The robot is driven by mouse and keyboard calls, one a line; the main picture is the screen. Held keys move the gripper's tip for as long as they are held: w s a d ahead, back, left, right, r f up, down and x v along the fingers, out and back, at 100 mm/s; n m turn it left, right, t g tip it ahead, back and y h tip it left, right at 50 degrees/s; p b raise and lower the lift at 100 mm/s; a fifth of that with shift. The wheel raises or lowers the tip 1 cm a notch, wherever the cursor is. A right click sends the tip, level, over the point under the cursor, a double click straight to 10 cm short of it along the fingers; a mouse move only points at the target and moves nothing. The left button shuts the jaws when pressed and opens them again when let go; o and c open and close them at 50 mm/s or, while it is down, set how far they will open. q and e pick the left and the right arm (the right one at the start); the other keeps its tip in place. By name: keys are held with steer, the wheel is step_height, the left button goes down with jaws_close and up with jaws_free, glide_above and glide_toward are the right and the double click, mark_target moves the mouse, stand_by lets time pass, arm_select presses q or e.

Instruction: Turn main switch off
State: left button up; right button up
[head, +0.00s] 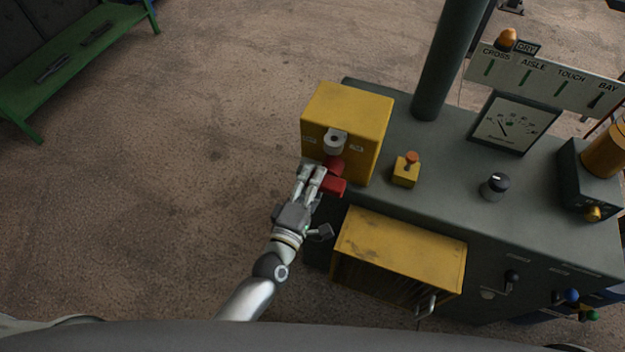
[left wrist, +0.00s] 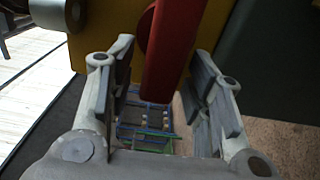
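The main switch is a yellow box (head: 347,108) on the left end of the grey console, with a grey round fitting (head: 334,142) on its front. Its red handle (head: 332,186) sticks out below that fitting. My left gripper (head: 313,174) is at the box's front, right at the handle. In the left wrist view the red handle (left wrist: 171,55) runs down between the two open fingers, with gaps visible on both sides. The yellow box front (left wrist: 105,35) is behind it. My right gripper is in neither view.
On the console are a yellow block with an orange button (head: 405,171), a black knob (head: 495,186), a dial gauge (head: 513,122) and a dark green post (head: 447,60). A yellow cabinet (head: 400,245) juts out just right of my left gripper.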

arm_select(q)
steer(key=v, duration=1.2)
stand_by(0.4)
steer(key=s+a+f+m+g+y, duration=0.1)
steer(key=s+a+f+m+g, duration=0.15)
steer(key=f, duration=0.65)
steer(key=s+a+f+m+g, duration=0.15)
steer(key=f+m, duration=0.25)
steer(key=f, duration=0.4)
steer(key=s+a+f+m+g+y, duration=0.1)
steer(key=s+a+f+m+g, duration=0.15)
steer(key=f, duration=0.65)
steer(key=s+a+f+m+g+y, duration=0.1)
steer(key=s+a+f+m+g, duration=0.3)
steer(key=s+f, duration=0.4)
steer(key=s+a+f+m+g+y, duration=0.2)
steer(key=s+a+f+m+g, duration=0.2)
steer(key=s+f, duration=0.5)
steer(key=s+a+g, duration=0.1)
steer(key=s+a, duration=0.1)
steer(key=s, duration=0.3)
steer(key=shift+a+f+y, duration=0.25)
steer(key=shift+y, duration=0.05)
steer(key=shift+s+g, duration=0.3)
steer(key=shift+g, duration=0.05)
steer(key=shift+c, duration=0.4)
